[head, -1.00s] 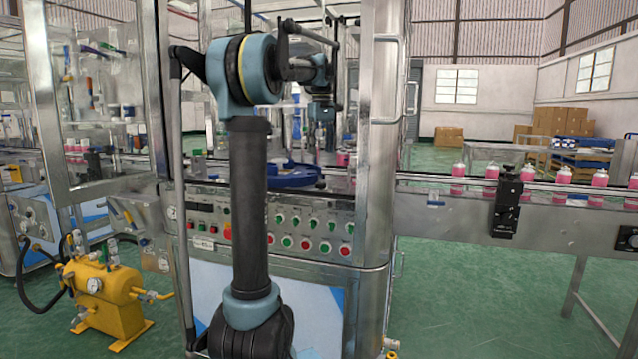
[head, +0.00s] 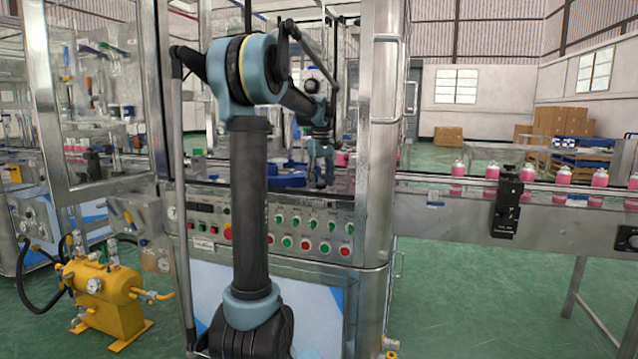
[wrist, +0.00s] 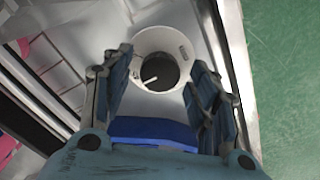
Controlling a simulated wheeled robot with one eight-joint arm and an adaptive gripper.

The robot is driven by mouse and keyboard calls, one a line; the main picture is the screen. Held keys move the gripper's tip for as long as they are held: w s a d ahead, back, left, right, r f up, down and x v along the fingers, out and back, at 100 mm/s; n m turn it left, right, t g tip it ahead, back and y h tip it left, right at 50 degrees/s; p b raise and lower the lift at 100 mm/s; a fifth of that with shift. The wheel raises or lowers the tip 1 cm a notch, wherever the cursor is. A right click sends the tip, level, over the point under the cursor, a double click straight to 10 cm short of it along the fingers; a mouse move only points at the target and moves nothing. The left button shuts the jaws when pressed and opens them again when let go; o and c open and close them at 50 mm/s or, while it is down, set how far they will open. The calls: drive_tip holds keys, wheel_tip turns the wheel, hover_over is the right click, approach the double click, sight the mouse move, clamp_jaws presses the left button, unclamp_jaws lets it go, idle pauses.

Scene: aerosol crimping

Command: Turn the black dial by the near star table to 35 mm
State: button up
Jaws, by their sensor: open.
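The black dial (wrist: 158,72) shows in the wrist view inside a pale round ring (wrist: 138,42). A white pointer mark lies on the dial's left part, and the print on the ring is too small to read. My gripper (wrist: 157,78) is open, with one finger left and one right of the dial in the picture; I cannot tell how far above it they are. The blue star table (wrist: 150,130) lies below the dial in the wrist view. In the head view my gripper (head: 320,170) points down inside the machine by the blue star table (head: 285,181), and the dial cannot be made out.
A steel post (head: 376,130) stands just right of my gripper. The button panel (head: 300,230) is on the machine front below. A conveyor (head: 450,185) with pink cans runs off to the right. A yellow tank unit (head: 105,295) stands on the floor at left.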

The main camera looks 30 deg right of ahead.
drive_tip(key=c, duration=1.1)
drive_tip(key=shift+o, duration=0.2)
drive_tip(key=shift+m, duration=0.3)
drive_tip(key=m, duration=0.4)
drive_tip(key=shift+m, duration=2.6)
